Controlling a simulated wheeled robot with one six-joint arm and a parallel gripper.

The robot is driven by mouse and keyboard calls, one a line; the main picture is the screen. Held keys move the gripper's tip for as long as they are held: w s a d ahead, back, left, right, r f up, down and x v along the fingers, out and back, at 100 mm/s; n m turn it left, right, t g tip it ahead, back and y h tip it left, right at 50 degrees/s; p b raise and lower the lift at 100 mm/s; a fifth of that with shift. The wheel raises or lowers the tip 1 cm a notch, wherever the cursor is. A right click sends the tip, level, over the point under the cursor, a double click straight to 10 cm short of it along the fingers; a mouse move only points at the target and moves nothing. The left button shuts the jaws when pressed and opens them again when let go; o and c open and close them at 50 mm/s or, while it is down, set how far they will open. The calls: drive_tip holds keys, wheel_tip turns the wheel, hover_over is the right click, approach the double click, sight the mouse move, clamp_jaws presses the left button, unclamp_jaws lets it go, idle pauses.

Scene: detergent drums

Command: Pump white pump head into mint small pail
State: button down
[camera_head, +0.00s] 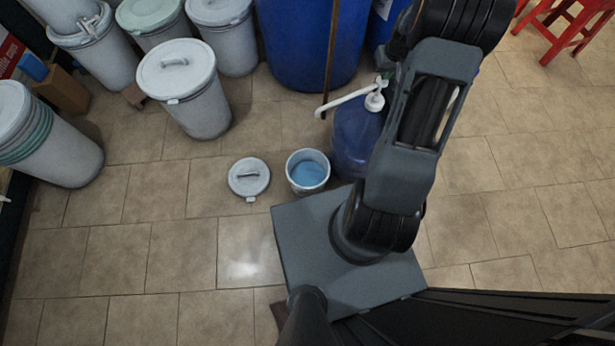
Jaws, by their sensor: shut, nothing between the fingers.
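The white pump head (375,101) sits on top of a translucent blue jug (352,150). Its long curved spout reaches left, its tip pointing down on the pail's side. The small pail (308,186) stands open on the floor just left of the jug; it looks pale, with blue liquid or a blue bottom inside. My gripper (384,77) is small and partly hidden by my arm; it is shut and empty, close above the pump head. Whether it touches the head cannot be told. My arm covers the jug's right side.
A round grey lid (249,177) lies on the floor left of the pail. A lidded white drum (196,112) and several others stand at upper left. Large blue drums (308,45) stand behind, with a thin brown pole (332,50) before them. Floor at right is clear; a red stool (570,25) stands beyond.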

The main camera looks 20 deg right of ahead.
sight(381, 85)
drive_tip(key=shift+s+b+x, duration=0.2)
drive_tip(key=shift+b+x, duration=0.4)
drive_tip(key=shift+x, duration=0.3)
drive_tip(key=shift+s+b+x, duration=0.15)
drive_tip(key=shift+b+x, duration=0.45)
drive_tip(key=shift+x, duration=0.25)
drive_tip(key=shift+s+b+x, duration=0.2)
drive_tip(key=shift+b+x, duration=0.4)
drive_tip(key=shift+x, duration=0.3)
drive_tip(key=shift+a, duration=0.15)
drive_tip(key=shift+w+p+v, duration=0.2)
drive_tip(key=shift+p+v, duration=0.55)
drive_tip(key=shift+v, duration=0.25)
drive_tip(key=shift+w+p+v, duration=0.2)
drive_tip(key=shift+p+v, duration=0.6)
drive_tip(key=shift+v, duration=0.2)
drive_tip(key=shift+w+p+v, duration=0.2)
drive_tip(key=shift+p+v, duration=0.55)
drive_tip(key=shift+v, duration=0.2)
drive_tip(key=shift+r, duration=0.1)
